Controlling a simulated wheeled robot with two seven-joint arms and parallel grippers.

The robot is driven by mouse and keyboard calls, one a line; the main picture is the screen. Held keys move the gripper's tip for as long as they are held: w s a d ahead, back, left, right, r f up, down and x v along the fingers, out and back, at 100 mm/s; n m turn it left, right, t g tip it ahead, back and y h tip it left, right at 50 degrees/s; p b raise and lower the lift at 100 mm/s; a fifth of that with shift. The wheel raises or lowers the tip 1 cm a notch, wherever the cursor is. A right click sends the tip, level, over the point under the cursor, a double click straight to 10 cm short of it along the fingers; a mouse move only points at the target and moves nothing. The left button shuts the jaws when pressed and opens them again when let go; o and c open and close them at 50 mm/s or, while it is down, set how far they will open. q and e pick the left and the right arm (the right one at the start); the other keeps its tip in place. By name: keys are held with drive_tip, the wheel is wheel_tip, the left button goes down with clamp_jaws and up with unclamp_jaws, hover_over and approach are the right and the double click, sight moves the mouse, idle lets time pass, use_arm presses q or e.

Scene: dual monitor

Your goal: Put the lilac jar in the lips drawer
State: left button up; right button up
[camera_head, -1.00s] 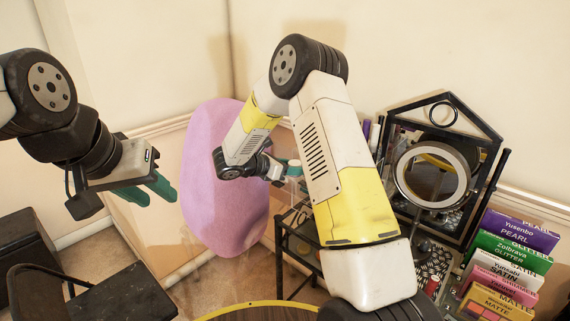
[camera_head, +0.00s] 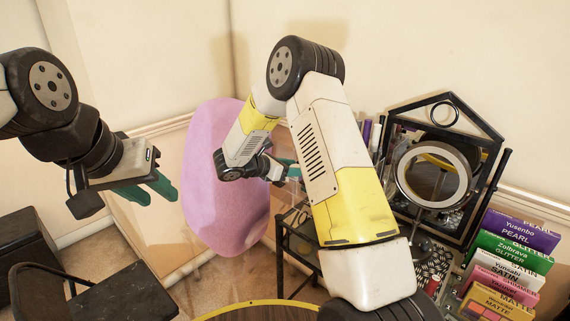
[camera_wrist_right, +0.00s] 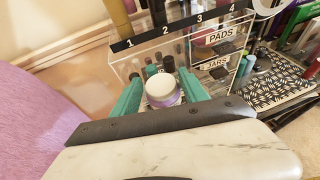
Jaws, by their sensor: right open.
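The lilac jar (camera_wrist_right: 163,93), with a white lid, shows in the right wrist view between the two teal fingers of my right gripper (camera_wrist_right: 160,92). The fingers are open on either side of it, and I cannot tell whether they touch it. In the head view my right gripper (camera_head: 283,170) is partly hidden behind my own forearm, and the jar cannot be made out. My left gripper (camera_head: 146,192) hangs at the left with its teal fingers apart and empty. No drawer labelled lips can be read.
A clear organizer (camera_wrist_right: 150,48) with a numbered black strip stands just beyond the jar. Its drawer labels read PADS (camera_wrist_right: 221,36) and JARS (camera_wrist_right: 216,63). A round ring mirror (camera_head: 432,203) and labelled palettes (camera_head: 510,262) are at the right. A pink oval panel (camera_head: 215,200) stands left.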

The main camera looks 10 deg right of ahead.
drive_tip(key=shift+s+d+f, duration=0.15)
drive_tip(key=shift+s+f, duration=0.15)
drive_tip(key=shift+f, duration=0.3)
drive_tip(key=shift+d+r, duration=0.1)
drive_tip(key=shift+r, duration=0.25)
drive_tip(key=w+r+v, duration=0.1)
drive_tip(key=v, duration=1.1)
drive_tip(key=s+d+r+m+g+y, duration=0.25)
drive_tip(key=s+d+r+m, duration=0.2)
drive_tip(key=s, duration=0.35)
drive_tip(key=s+d+r+m+g+y, duration=0.2)
drive_tip(key=s+d+r+m+y, duration=0.25)
drive_tip(key=s, duration=0.45)
drive_tip(key=s+a+r+m+t+y, duration=0.1)
drive_tip(key=s+r+m+t+y, duration=0.1)
drive_tip(key=s+m, duration=0.4)
drive_tip(key=s+a+r+m+t+y, duration=0.1)
drive_tip(key=s+m+t+y, duration=0.1)
drive_tip(key=s+m+y, duration=0.3)
drive_tip(key=s+m, duration=0.1)
drive_tip(key=m, duration=0.1)
drive_tip(key=shift+a+r+m, duration=0.3)
drive_tip(key=shift+r, duration=0.1)
drive_tip(key=shift+t, duration=0.25)
